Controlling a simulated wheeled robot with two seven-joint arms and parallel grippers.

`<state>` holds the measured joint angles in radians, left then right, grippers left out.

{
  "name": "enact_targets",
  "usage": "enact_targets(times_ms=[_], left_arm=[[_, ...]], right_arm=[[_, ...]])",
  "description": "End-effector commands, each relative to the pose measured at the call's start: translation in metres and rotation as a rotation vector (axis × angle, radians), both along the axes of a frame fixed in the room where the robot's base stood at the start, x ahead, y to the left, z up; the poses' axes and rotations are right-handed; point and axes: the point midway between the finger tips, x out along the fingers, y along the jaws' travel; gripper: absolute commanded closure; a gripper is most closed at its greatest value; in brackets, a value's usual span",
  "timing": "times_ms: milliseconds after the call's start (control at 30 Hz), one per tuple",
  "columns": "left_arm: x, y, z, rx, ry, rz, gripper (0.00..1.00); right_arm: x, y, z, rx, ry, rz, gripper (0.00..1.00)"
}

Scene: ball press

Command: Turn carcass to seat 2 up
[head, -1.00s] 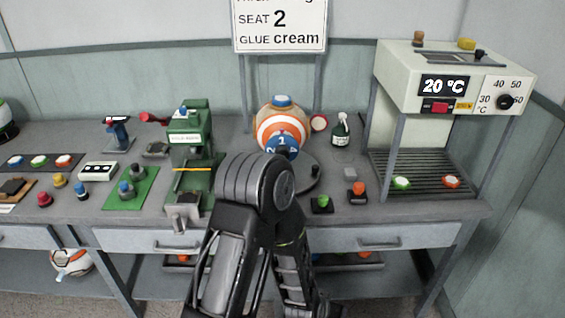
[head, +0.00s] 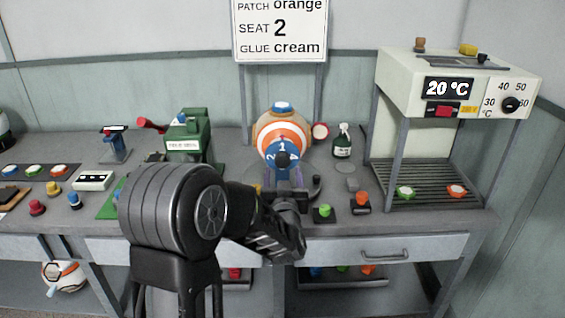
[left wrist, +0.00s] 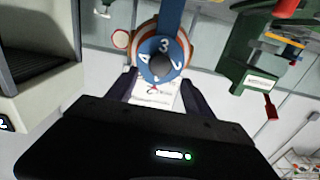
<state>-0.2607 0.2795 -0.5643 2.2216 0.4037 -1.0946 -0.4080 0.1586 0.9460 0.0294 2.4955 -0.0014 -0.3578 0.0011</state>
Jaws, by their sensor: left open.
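The carcass (head: 283,125) is a ball with orange and white bands and a blue numbered face on the turntable at the middle back of the bench. In the head view, 1 is at the top of the face, 2 at the left and 4 at the right. The carcass also shows in the left wrist view (left wrist: 176,43), with 3, 4 and 2 around a dark central knob (left wrist: 158,63). My left gripper (head: 284,176) is open just in front of the face, its fingers apart below the knob. Whether it touches is unclear. My right gripper is out of view.
A sign (head: 280,30) above reads patch orange, seat 2, glue cream. A green press (head: 188,140) stands left, a spray bottle (head: 342,142) right of the carcass. A heater (head: 450,85) with a rack is at the right. Small coloured pieces sit near the front edge.

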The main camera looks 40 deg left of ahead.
Motion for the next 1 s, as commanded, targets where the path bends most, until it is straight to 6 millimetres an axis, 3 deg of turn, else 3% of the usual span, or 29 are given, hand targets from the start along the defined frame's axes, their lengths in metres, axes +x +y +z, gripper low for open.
enact_targets(times_ms=[500, 833, 1000], left_arm=[[0.054, 0.041, 0.0, 0.001, 0.002, 0.0, 0.39], [0.057, 0.043, -0.001, -0.001, 0.002, -0.001, 0.4], [0.057, 0.043, -0.001, -0.001, 0.001, -0.001, 0.54]], right_arm=[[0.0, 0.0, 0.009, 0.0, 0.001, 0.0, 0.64], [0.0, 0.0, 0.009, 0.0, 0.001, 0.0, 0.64], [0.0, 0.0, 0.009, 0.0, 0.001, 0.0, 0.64]])
